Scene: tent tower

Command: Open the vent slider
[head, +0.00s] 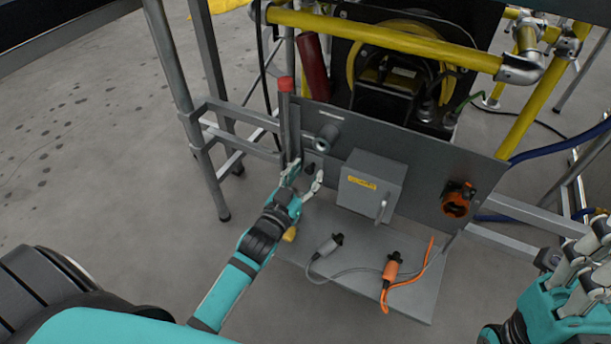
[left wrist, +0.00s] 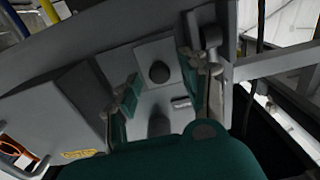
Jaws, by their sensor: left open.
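A dark round knob (left wrist: 159,72) sits on a pale plate on the grey panel, and I take it for the vent slider's knob, though I cannot be sure. In the head view a dark knob (head: 309,168) shows low on the panel's left part. My left gripper (head: 305,177) is open in front of it. In the left wrist view its two fingers (left wrist: 155,88) stand apart on either side of the knob, with nothing seen held. My right gripper (head: 578,268) is at the right edge, partly cut off, away from the panel.
A grey box (head: 370,185) with a yellow label stands right of my left gripper. An orange socket (head: 458,199) is farther right. Grey and orange cable plugs lie on the lower shelf (head: 350,270). A red-topped post (head: 286,120) stands close at left.

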